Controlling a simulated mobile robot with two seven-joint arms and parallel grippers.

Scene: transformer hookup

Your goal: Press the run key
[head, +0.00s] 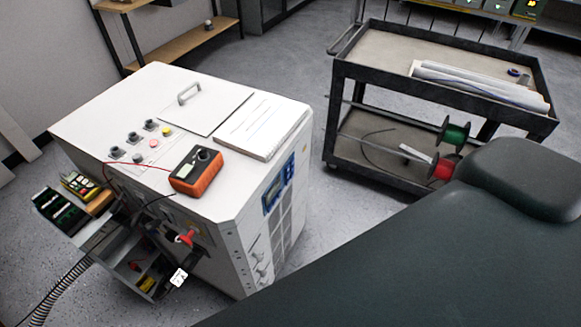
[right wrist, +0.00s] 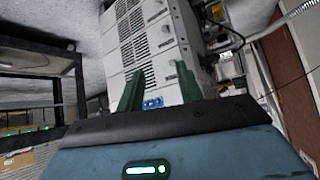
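A white cabinet (head: 150,110) stands at the left of the head view. Its right side carries a blue panel (head: 279,187) with small keys and a display; no single key is readable. Round buttons (head: 152,143), some red and yellow, sit on the cabinet top. The right wrist view shows the cabinet (right wrist: 150,45) tilted, with its blue panel (right wrist: 152,103) low between my fingers. My right gripper (right wrist: 158,68) is open and empty, its two dark green fingers apart. Any contact with the panel cannot be seen. My left gripper is in neither view.
An orange multimeter (head: 197,170) and a paper pad (head: 262,126) lie on the cabinet top. Open drawers (head: 140,265) with tools jut out at its left. A dark cart (head: 440,85) with cable spools stands at the right. Floor is clear between cart and cabinet.

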